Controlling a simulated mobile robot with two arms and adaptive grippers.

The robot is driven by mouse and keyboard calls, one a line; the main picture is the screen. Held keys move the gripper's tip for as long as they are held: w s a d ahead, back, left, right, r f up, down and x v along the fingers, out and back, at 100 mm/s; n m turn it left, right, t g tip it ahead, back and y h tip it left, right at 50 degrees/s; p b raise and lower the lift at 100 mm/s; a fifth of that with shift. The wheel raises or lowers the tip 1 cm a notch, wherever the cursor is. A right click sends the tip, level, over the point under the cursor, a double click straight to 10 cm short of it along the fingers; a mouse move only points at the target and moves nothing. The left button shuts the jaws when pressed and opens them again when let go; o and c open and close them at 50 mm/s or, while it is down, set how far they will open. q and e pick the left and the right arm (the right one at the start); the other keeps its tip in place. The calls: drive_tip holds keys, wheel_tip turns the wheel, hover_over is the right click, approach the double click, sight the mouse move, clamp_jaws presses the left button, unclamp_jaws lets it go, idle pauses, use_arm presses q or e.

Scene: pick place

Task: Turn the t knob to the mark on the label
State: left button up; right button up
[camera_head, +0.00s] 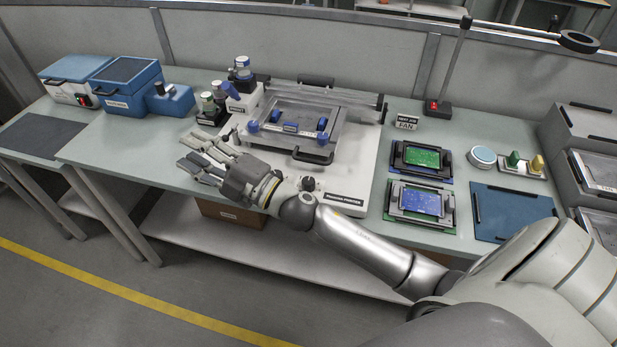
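A white flat machine (360,178) with a framed top stands on the pale green table, its front label too small to read surely. A small dark knob (308,183) sits at its front edge, just behind my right forearm; I cannot tell whether it is the T knob, nor see a mark beside it. Blue knobs (323,124) sit on the machine's frame. A small sign (407,122) reading "NEXT JOB FAN" stands to its right. My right gripper (203,162) is open and empty, fingers spread, left of the machine over the table's front edge. My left gripper is out of view.
Blue boxes (125,85) stand at the back left. Bottles (214,100) stand left of the machine. Green (421,156) and blue (420,201) boards, a blue mat (510,212) and a lamp stand (438,107) are on the right. Bare table lies left of my gripper.

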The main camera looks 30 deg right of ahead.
drive_tip(key=s+a+r+n+g+y, duration=0.2)
drive_tip(key=a+n+g+y, duration=0.35)
drive_tip(key=n, duration=0.45)
drive_tip(key=n+g+h, duration=1)
drive_tip(key=g+h, duration=0.3)
drive_tip(key=h, duration=0.4)
hover_over(309, 181)
wheel_tip(309, 181, down, 8)
drive_tip(key=shift+n+t, duration=0.25)
drive_tip(key=shift+n, duration=0.05)
wheel_tip(309, 181, down, 11)
drive_tip(key=shift+r+p, duration=0.1)
drive_tip(key=shift+p, duration=1.05)
